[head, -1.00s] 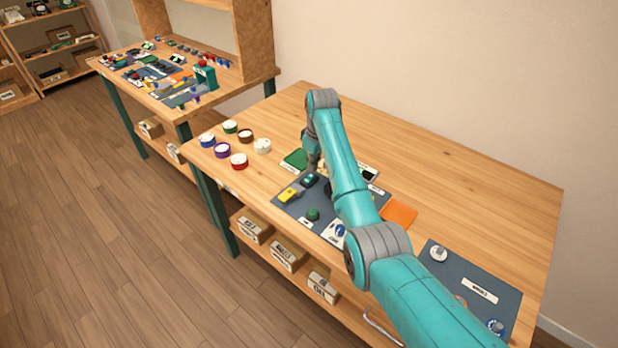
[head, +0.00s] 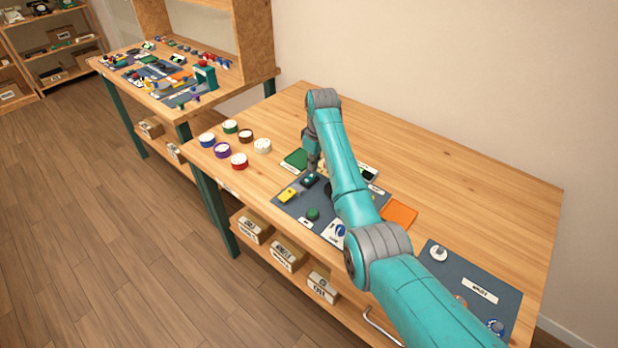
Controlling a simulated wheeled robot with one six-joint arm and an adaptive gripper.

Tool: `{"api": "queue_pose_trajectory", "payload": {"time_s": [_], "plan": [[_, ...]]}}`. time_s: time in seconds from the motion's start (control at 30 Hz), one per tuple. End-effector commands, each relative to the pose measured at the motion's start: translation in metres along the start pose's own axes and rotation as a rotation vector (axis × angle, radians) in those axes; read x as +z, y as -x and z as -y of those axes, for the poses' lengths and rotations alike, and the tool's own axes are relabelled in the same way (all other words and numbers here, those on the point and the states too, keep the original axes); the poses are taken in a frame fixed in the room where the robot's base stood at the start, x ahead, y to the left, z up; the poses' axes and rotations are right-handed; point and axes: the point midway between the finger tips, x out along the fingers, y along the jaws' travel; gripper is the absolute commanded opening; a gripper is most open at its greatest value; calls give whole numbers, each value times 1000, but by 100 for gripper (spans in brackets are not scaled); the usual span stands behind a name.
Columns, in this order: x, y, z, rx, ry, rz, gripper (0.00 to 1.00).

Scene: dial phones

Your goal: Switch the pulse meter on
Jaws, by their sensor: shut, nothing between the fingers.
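On the blue-grey mat (head: 290,208) lie a yellow device (head: 288,195) and a small dark device (head: 310,180) with a pale teal face. A round green knob or button (head: 313,214) sits closer to the mat's front edge. Labels are too small to read, so I cannot tell for certain which thing is the pulse meter. My gripper (head: 313,165) points down just above and behind the small dark device, shut and empty. I cannot tell whether it touches the device. My teal arm hides the middle of the mat and part of what lies there.
Several round coloured tubs, such as a red one (head: 239,161), stand at the table's left end. A green pad (head: 296,160) lies behind the mat, and an orange tray (head: 399,214) is right of my arm. A second mat (head: 450,275) holds dials. The table's back right is clear.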

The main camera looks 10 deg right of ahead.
Motion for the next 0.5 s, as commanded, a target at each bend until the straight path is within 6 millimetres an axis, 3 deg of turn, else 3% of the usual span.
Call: {"api": "queue_pose_trajectory", "payload": {"time_s": [0.5], "plan": [[0, -4, 0, 0, 0, 0, 0]]}}
